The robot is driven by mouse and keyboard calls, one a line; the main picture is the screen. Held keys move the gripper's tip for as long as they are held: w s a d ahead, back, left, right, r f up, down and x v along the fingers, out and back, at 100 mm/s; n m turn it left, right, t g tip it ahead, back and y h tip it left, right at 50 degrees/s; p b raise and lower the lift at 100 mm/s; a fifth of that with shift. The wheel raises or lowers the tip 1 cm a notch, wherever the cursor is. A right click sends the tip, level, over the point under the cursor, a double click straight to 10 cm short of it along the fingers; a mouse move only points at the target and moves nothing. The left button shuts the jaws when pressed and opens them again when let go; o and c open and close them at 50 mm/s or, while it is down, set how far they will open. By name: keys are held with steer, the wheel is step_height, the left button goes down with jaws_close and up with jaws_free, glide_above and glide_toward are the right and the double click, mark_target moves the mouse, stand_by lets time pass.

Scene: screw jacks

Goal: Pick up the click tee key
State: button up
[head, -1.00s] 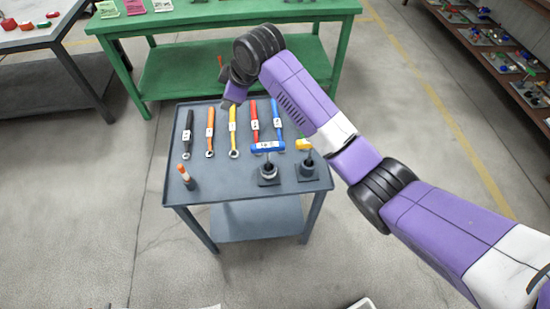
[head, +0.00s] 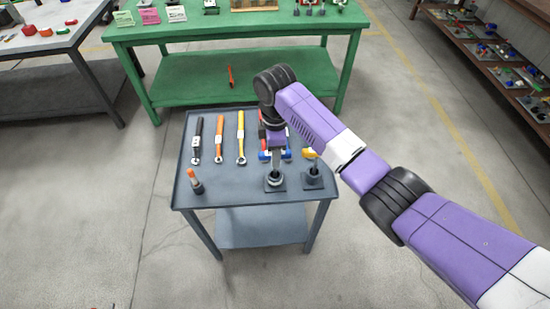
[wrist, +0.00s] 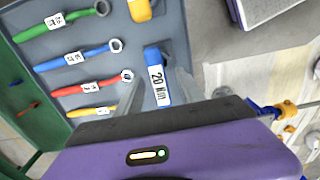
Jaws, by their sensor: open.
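The click tee key is a blue T-handle with a white "20 Nm" label (wrist: 157,78), seen from above in the wrist view. In the head view its blue handle (head: 264,156) shows beside my fingers, above a dark round socket stand (head: 275,182). My gripper (head: 275,158) points down over the handle, its fingers open. In the wrist view my gripper's blurred grey fingers (wrist: 160,92) lie on either side of the handle. I cannot tell whether either finger touches it. The key's shaft is mostly hidden by my gripper.
A yellow-handled tool (head: 310,153) stands in a second holder close to the right. Black (head: 197,138), orange (head: 219,138) and yellow (head: 240,138) wrenches lie on the grey cart (head: 228,188). Red and blue wrenches are partly hidden behind my arm. An orange-topped tool (head: 194,180) stands front left.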

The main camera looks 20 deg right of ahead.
steer(key=shift+f, duration=1)
jaws_close()
stand_by(0.7)
